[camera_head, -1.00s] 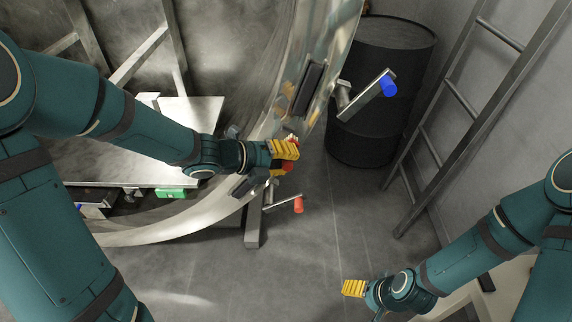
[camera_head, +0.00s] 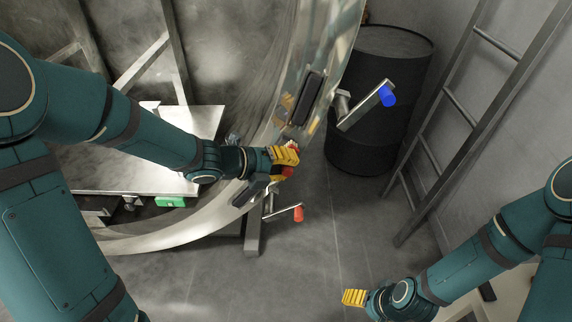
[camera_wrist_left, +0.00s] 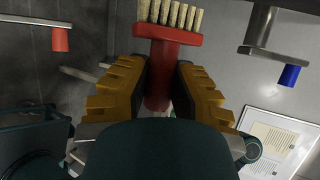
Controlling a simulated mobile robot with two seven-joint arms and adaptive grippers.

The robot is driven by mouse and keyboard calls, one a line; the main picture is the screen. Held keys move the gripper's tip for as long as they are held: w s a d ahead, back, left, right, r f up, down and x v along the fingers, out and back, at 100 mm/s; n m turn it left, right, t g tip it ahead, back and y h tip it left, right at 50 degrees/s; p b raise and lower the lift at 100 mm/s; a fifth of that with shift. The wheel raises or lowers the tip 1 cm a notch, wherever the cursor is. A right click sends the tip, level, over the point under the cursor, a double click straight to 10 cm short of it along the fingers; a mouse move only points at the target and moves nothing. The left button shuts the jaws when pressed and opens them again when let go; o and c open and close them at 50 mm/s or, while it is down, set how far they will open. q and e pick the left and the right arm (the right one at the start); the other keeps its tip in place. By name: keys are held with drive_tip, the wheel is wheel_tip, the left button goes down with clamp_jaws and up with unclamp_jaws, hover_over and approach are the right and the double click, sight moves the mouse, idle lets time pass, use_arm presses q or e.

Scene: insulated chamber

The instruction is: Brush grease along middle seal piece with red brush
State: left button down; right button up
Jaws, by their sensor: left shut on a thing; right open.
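My left gripper (camera_head: 284,158) is shut on the red brush (camera_wrist_left: 167,38), beside the shiny metal rim (camera_head: 215,222) of the large round chamber opening. In the left wrist view the brush handle is between the yellow fingers, with pale bristles (camera_wrist_left: 170,14) pointing away at the top. Dark pads lie on the rim above (camera_head: 308,98) and below (camera_head: 244,192) the gripper. Which is the middle seal piece, I cannot tell; the gripper hides part of the rim. Whether the bristles touch it is unclear. My right gripper (camera_head: 355,297) is open and empty, low over the floor.
A crank with a blue grip (camera_head: 388,96) and one with a red grip (camera_head: 298,213) stick out near the rim. A black drum (camera_head: 375,120) and a ladder (camera_head: 455,110) stand at the right. Floor between the arms is clear.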

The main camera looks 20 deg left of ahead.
use_arm(q)
drive_tip(key=shift+w+a, duration=0.25)
drive_tip(key=shift+w, duration=0.55)
drive_tip(key=shift+f, duration=0.1)
drive_tip(key=f, duration=0.1)
drive_tip(key=a+f+b, duration=0.1)
drive_tip(key=f, duration=0.1)
drive_tip(key=shift+s+a+f, duration=0.15)
drive_tip(key=shift+s+a, duration=0.1)
drive_tip(key=shift+a, duration=0.1)
drive_tip(key=shift+w+d+r+p, duration=0.1)
drive_tip(key=shift+d+r+p, duration=0.2)
drive_tip(key=shift+r, duration=0.3)
drive_tip(key=shift+w+d+r+p, duration=0.1)
drive_tip(key=shift+d+r+p, duration=0.2)
drive_tip(key=shift+r, duration=0.35)
drive_tip(key=shift+w+d+r+p, duration=0.1)
drive_tip(key=shift+d+r+p, duration=0.2)
drive_tip(key=shift+r, duration=0.3)
